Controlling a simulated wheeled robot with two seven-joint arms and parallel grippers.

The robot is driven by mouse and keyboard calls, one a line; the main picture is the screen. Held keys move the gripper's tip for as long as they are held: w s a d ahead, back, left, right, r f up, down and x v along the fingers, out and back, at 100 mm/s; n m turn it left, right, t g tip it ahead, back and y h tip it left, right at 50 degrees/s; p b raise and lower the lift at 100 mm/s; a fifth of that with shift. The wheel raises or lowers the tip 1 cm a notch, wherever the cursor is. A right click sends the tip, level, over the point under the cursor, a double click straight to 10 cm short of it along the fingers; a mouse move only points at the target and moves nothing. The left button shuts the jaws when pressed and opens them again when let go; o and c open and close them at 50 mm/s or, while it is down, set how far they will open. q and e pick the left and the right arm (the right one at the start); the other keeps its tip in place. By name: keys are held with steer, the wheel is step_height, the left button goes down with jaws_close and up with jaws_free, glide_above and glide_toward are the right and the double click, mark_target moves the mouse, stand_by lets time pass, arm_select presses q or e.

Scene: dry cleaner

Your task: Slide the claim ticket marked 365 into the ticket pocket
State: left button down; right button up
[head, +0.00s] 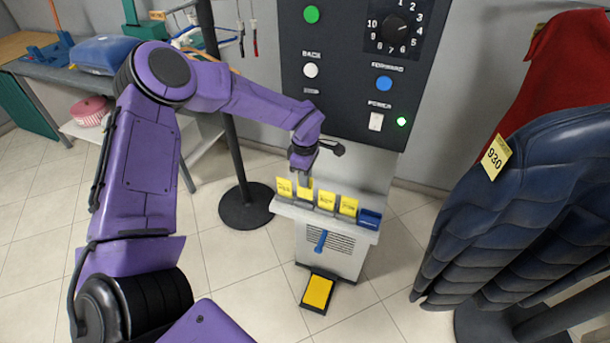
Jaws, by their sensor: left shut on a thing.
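A row of yellow claim tickets stands on the ledge of the grey control cabinet, each upright in a small holder. Their numbers are too small to read, so I cannot tell which is 365. My left gripper (304,178) comes down from above at the second ticket from the left (306,190) and is shut on it. The leftmost ticket (284,188) and two tickets to the right (326,200) stand clear of the gripper. A blue holder (369,218) at the right end shows no ticket; I cannot tell whether it is the ticket pocket. My right gripper is out of view.
The control panel (350,70) with buttons and a dial rises behind the ledge. A dark stand with a round base (249,205) is at left. Dark blue quilted jackets (530,200), one tagged 930 (496,157), hang at right. A yellow pedal (318,291) lies on the floor.

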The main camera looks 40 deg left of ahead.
arm_select(q)
steer(key=shift+f, duration=0.25)
steer(key=c, duration=1.1)
jaws_free()
steer(key=shift+r, duration=0.15)
